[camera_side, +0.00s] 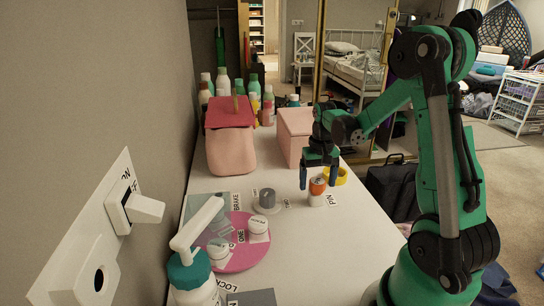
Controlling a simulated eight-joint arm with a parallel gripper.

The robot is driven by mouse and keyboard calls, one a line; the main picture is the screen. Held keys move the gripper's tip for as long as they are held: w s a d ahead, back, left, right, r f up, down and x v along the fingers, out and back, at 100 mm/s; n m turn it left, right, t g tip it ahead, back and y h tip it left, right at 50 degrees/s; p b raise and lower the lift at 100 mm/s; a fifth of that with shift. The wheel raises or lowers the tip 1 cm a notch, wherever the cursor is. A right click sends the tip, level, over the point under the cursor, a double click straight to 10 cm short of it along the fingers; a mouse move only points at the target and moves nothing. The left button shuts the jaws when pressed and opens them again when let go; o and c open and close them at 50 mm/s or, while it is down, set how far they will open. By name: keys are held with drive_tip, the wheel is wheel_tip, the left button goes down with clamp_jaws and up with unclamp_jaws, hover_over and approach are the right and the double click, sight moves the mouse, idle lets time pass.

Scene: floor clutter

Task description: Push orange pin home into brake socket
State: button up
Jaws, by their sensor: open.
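The orange pin (317,186) stands upright on the white table, its orange upper part above a pale lower part, beside a label reading PIN (332,200). My gripper (318,182) points down at it, open, with one dark finger on each side of the orange part. I cannot tell whether the fingers touch it. A label reading BRAKE (236,198) lies to the left, between a grey plate and a grey cylinder (267,197) on a pale base. I cannot tell which part is the brake socket, and no opening shows there.
A yellow ring (341,176) sits just behind the pin. Pink boxes (231,148) and several bottles stand at the back. A pink disc (243,256) with white knobs and a pump bottle (194,282) are front left. A switch panel (84,254) is on the wall.

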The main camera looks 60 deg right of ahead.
sight(317, 181)
clamp_jaws()
drive_tip(key=shift+r, duration=0.7)
idle(0.3)
drive_tip(key=shift+r, duration=1.85)
drive_tip(key=w+a+r+n, duration=0.2)
drive_tip(key=w+a+n, duration=0.1)
drive_tip(key=w+a, duration=0.4)
drive_tip(key=w+a+r+n, duration=0.2)
drive_tip(key=w+a, duration=0.5)
drive_tip(key=w, duration=0.4)
drive_tip(key=shift+w+a+r+n, duration=0.3)
drive_tip(key=shift+w+r+n, duration=0.1)
drive_tip(key=shift+r, duration=0.1)
